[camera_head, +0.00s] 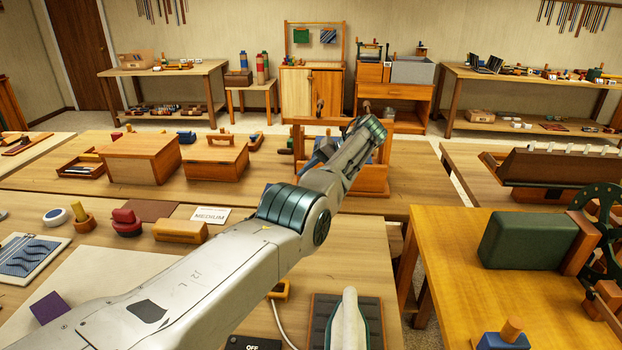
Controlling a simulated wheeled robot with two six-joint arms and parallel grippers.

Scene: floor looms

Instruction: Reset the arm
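My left arm (225,262) comes in from the lower left and reaches up and to the right over the near table. It bends at a dark green ringed joint, and its far section (347,165) ends in front of a wooden frame (372,183) on the middle table. I cannot make out the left gripper's fingers at the far end, so its opening does not show. My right arm and gripper are not in view.
Wooden boxes (143,158) stand on the middle table. A green block (527,240) sits on the yellow right-hand table. A white object (348,318) rests over a dark pad below my arm. A MEDIUM card (210,215) lies beyond the arm. A gap separates the near and right tables.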

